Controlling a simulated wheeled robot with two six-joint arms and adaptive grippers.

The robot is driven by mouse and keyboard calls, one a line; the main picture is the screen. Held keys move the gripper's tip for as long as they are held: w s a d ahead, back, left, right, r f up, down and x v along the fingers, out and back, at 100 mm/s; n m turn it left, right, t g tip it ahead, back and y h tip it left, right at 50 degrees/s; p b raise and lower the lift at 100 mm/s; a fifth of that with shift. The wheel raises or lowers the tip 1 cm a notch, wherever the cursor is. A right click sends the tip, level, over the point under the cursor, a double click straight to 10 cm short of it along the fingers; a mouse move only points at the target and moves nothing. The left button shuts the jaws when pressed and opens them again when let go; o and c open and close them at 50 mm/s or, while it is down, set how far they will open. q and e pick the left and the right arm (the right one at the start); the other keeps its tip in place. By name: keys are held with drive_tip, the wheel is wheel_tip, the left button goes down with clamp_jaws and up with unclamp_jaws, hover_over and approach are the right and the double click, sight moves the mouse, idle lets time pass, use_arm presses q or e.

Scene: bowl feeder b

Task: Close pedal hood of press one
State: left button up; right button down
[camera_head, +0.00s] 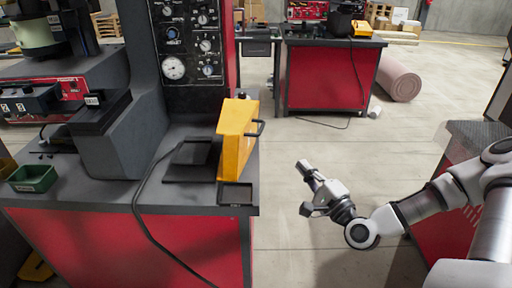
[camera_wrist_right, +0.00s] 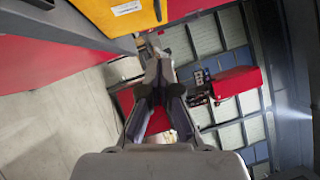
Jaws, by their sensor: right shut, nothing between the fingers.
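The yellow pedal hood (camera_head: 237,138) stands upright, swung open, at the right end of the press bench, with a black handle (camera_head: 259,128) on its right side. The black pedal base (camera_head: 190,160) lies flat to its left, uncovered. My right gripper (camera_head: 305,168) is shut and empty, out over the floor to the right of the hood and apart from it. In the right wrist view, the shut fingers (camera_wrist_right: 153,55) point forward, and a yellow panel with a label (camera_wrist_right: 128,10), likely the hood, shows at the top edge. My left gripper is not in view.
The press bench (camera_head: 120,195) has a red front; a black cable hangs over it. A small dark tray (camera_head: 235,194) sits in front of the hood, and a green bin (camera_head: 33,178) at left. Open floor lies right of the bench. Another red bench (camera_head: 331,78) stands behind.

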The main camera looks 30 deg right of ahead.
sight(242, 139)
drive_tip(key=w+a+r+b, duration=0.1)
drive_tip(key=w, duration=0.5)
drive_tip(key=w+a+r+b, duration=0.1)
drive_tip(key=w, duration=0.5)
drive_tip(key=shift+w+a+r+b, duration=0.25)
drive_tip(key=shift+w+b, duration=0.15)
drive_tip(key=shift+w+a+r, duration=0.1)
drive_tip(key=shift+r, duration=0.05)
